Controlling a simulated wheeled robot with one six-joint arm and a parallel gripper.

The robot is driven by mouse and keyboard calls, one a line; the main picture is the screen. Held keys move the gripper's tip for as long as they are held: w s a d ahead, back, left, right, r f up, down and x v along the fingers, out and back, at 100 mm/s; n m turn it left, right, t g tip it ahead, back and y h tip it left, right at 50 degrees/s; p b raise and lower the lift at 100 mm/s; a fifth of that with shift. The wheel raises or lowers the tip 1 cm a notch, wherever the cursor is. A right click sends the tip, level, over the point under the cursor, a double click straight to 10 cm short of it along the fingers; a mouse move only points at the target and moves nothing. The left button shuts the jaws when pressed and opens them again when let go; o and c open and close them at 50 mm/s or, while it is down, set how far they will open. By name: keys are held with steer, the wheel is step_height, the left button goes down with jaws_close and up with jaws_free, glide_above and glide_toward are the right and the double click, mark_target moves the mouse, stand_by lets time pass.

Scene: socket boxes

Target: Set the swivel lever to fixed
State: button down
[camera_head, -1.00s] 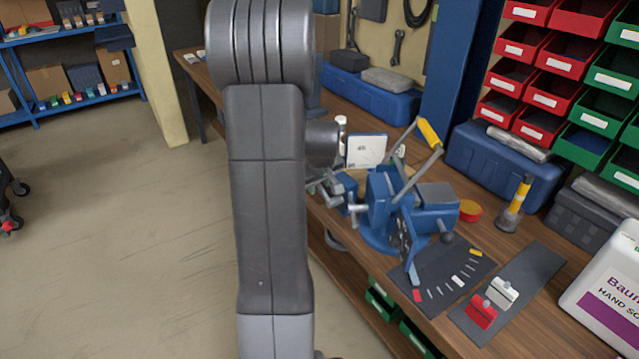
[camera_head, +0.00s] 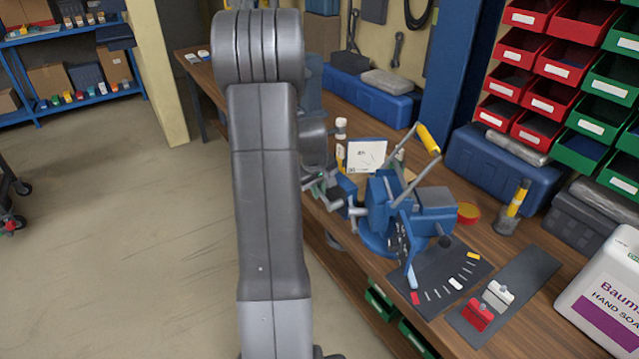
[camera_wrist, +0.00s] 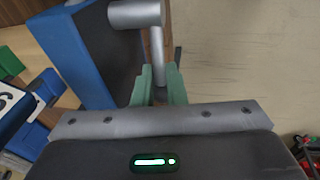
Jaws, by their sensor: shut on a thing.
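A blue vise (camera_head: 378,205) stands on the wooden bench, with a yellow-gripped lever (camera_head: 428,139) rising at its upper right. A blue pointer-like arm (camera_head: 411,272) reaches down to a dark plate (camera_head: 437,272) with red, white and yellow marks; its lower end is by the red mark. I cannot tell for sure which part is the swivel lever. In the wrist view, my gripper's green fingers (camera_wrist: 158,78) are shut on a grey bar (camera_wrist: 157,48) below a grey cylinder (camera_wrist: 135,14), beside a blue block (camera_wrist: 75,55). My arm partly hides the gripper in the head view.
A dark mat (camera_head: 490,312) holds a red tag-like piece (camera_head: 477,315) and a white one (camera_head: 498,294). A soap bottle (camera_head: 610,300) stands at the right. Blue boxes (camera_head: 505,165) and red and green bins line the back. Open floor lies left of the bench.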

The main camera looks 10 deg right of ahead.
steer(key=shift+w+a+f+g+h+p, duration=0.1)
steer(key=shift+f+g+h+p, duration=0.2)
steer(key=shift+g, duration=0.35)
steer(key=shift+w+d+f+g+h+p, duration=0.15)
steer(key=shift+f+g+p, duration=0.25)
steer(key=shift+g, duration=0.2)
steer(key=shift+w+a+f+g+h+p, duration=0.15)
steer(key=shift+f+g+h+p, duration=0.2)
steer(key=shift+g, duration=0.3)
steer(key=shift+s, duration=0.1)
steer(key=c, duration=1.5)
jaws_free()
steer(key=b+v, duration=0.1)
steer(key=v, duration=1.2)
steer(key=shift+r, duration=0.4)
